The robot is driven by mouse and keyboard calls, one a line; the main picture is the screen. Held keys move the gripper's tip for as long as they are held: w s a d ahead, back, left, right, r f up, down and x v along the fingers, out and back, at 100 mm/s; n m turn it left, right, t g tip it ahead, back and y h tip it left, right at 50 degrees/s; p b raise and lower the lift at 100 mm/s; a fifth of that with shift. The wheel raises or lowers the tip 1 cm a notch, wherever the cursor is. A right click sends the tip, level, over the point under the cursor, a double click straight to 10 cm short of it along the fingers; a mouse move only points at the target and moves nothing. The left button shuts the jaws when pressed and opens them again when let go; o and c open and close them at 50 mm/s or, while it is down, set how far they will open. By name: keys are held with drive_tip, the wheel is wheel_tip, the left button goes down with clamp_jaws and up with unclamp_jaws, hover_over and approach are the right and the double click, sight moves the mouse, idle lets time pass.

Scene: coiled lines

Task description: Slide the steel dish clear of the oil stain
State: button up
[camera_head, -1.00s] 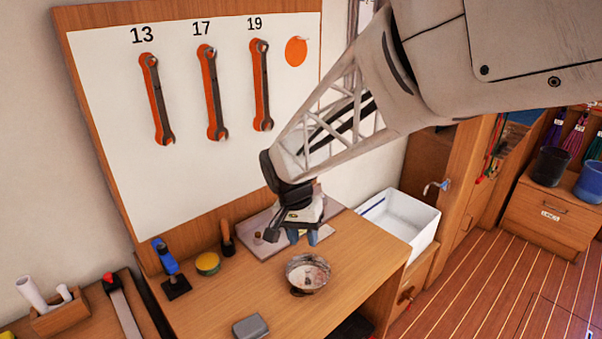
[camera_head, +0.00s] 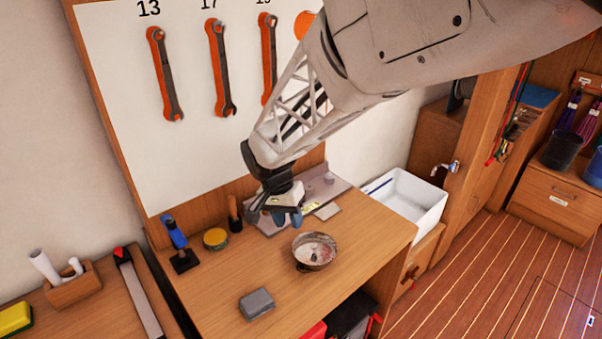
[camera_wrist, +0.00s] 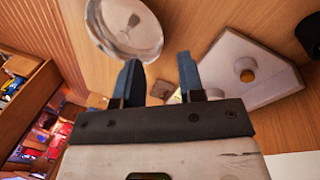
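The steel dish (camera_head: 315,252) is a round, shallow bowl with a grimy, spotted inside. It sits upright on the wooden bench top, and also shows at the top of the wrist view (camera_wrist: 125,28). A dark patch shows along its lower left edge in the head view; I cannot tell whether this is the oil stain or shadow. My gripper (camera_head: 288,219) is just behind and left of the dish, apart from it. Its two blue fingers stand apart with nothing between them in the wrist view (camera_wrist: 158,75).
A grey plate (camera_head: 265,222) with a knob lies behind my gripper, a small flat square (camera_head: 327,211) beside it. A grey box (camera_head: 257,303) stands at the front left. A yellow-topped tin (camera_head: 215,238) and a blue-handled tool (camera_head: 177,240) stand left. Bench right of the dish is clear.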

sight(297, 247)
drive_tip(key=shift+x, duration=3.75)
clamp_jaws()
